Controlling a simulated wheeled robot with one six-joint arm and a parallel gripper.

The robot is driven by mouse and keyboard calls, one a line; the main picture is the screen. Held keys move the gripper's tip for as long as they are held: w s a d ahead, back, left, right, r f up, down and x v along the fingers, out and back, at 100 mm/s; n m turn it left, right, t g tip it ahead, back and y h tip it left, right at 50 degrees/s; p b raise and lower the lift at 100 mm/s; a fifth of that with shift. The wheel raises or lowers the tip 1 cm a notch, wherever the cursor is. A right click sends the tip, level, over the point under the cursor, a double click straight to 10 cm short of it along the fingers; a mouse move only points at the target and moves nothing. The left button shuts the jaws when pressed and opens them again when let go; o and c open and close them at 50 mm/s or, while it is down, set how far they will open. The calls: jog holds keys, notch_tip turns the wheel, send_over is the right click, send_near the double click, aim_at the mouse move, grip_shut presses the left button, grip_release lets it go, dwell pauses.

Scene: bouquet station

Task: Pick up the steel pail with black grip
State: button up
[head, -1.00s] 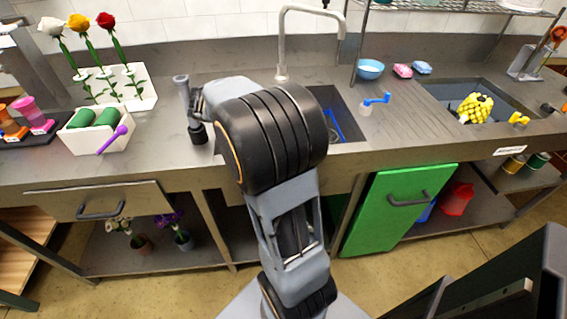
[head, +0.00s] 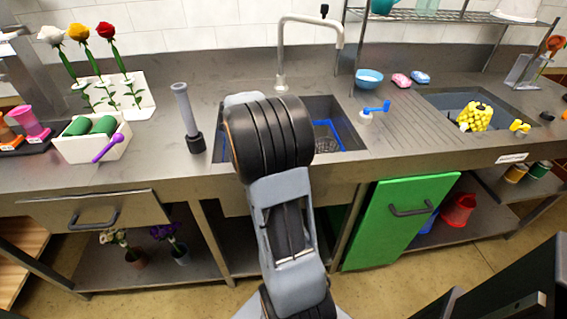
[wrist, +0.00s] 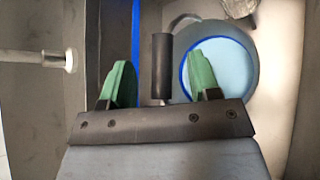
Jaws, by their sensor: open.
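In the wrist view my gripper (wrist: 160,64) is open, with its two green fingertips spread apart. A dark upright cylinder, the pail's black grip (wrist: 162,66), shows between the fingertips and touches neither visibly. A curved grey handle shows near its top. The steel pail (wrist: 246,108) is behind the right fingertip, a round grey vessel with a blue ring and pale blue inside. How deep the grip sits between the fingers I cannot tell. In the head view my arm hides the gripper and the pail over the left part of the sink.
The sink (head: 350,136) has blue edging inside, with a tall faucet (head: 283,55) behind it. A grey cylinder with a black base (head: 187,118) stands left of the sink. The green door (head: 390,235) is below.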

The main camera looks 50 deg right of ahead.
jog(key=shift+c, duration=0.3)
grip_shut()
jog(key=shift+f, duration=0.1)
dwell(0.8)
jog(key=shift+r, duration=0.2)
